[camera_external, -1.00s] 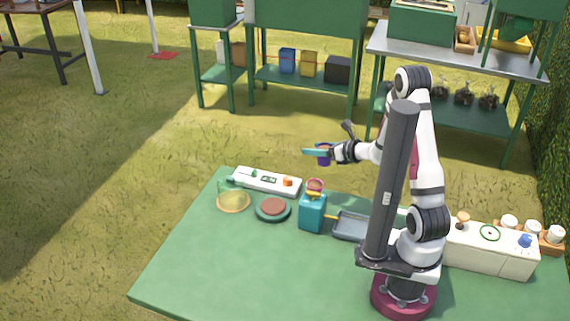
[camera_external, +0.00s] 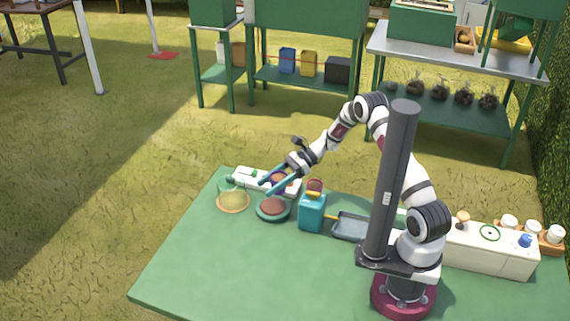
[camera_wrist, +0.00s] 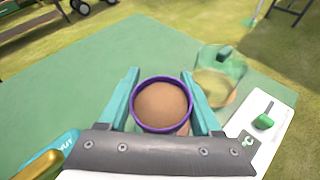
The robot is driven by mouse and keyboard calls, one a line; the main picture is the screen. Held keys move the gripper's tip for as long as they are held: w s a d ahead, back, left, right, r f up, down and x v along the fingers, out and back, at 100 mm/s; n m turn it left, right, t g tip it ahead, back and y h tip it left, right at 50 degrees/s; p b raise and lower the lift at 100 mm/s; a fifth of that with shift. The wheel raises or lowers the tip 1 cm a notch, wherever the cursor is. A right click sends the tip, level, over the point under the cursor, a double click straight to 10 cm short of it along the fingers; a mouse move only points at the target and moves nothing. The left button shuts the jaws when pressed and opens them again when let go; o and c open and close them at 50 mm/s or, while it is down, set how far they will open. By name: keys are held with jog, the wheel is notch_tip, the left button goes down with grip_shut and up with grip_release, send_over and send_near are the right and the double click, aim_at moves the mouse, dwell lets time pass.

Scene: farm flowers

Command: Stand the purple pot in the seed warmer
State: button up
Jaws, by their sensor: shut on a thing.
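My gripper (camera_external: 268,186) is shut on the purple pot (camera_external: 279,176). In the wrist view, the pot (camera_wrist: 162,104) is between the teal fingers (camera_wrist: 160,74), its purple rim around brown soil, seen from above. In the external view the fingers partly hide it. The pot is near a round dark green dish with a reddish-brown middle (camera_external: 273,208), likely the seed warmer's base. A clear dome with a green knob and orange rim (camera_external: 233,202) is left of the dish; it also shows in the wrist view (camera_wrist: 218,78). Contact below the pot is hidden.
A white control box (camera_external: 247,176) with a green switch (camera_wrist: 263,121) lies behind the dish. A teal container (camera_external: 312,214) is close right of the dish, with a grey tray (camera_external: 350,228) beyond. The front of the green mat (camera_external: 220,265) is clear.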

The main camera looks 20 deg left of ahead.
jog(key=shift+s+a+f, duration=0.65)
jog(key=shift+a+f, duration=0.15)
jog(key=shift+f, duration=1.85)
jog(key=shift+f, duration=0.1)
jog(key=o, duration=1.4)
